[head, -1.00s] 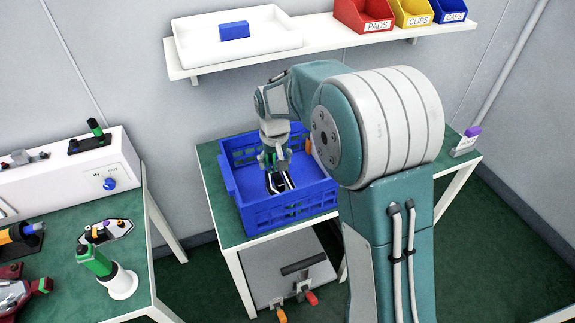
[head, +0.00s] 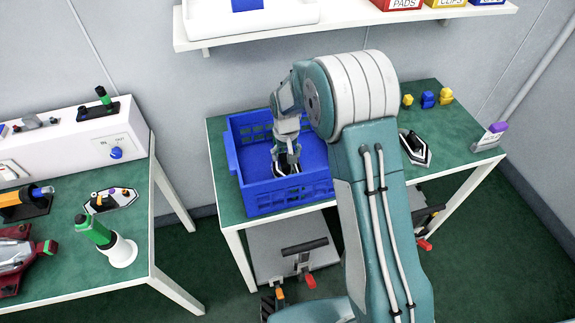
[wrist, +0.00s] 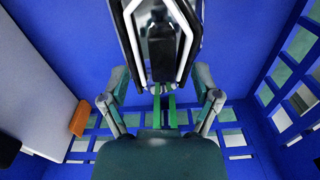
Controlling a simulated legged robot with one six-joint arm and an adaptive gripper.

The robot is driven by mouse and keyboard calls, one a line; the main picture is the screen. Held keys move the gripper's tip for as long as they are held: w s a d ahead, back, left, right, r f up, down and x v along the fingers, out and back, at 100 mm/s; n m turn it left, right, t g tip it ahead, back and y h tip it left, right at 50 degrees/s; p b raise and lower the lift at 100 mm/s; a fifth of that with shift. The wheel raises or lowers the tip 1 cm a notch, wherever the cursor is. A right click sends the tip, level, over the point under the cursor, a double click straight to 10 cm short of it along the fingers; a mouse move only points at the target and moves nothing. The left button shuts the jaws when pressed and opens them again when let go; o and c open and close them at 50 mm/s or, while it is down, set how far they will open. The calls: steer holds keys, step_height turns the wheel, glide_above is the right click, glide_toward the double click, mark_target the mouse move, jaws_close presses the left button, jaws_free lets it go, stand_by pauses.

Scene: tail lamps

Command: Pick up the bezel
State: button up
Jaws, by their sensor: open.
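A black bezel with a white border (head: 283,168) is inside the blue crate (head: 275,197) on the green-topped table. In the wrist view my gripper (wrist: 161,80) is open, with one finger on each side of the bezel's near end. I cannot tell whether the fingers touch it. A green strip (wrist: 165,108) shows between the fingers.
The crate walls stand close around my gripper. An orange piece (wrist: 79,118) is by one wall. A similar black-and-white part (head: 414,150) lies on the table right of my arm. Small yellow and blue pieces (head: 428,99) stand behind it. A shelf (head: 340,30) hangs above.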

mark_target(286, 162)
step_height(286, 162, down, 3)
steer(key=shift+d, duration=0.1)
steer(key=shift+f, duration=0.35)
steer(key=shift+a, duration=0.5)
steer(key=shift+d, duration=0.35)
jaws_close()
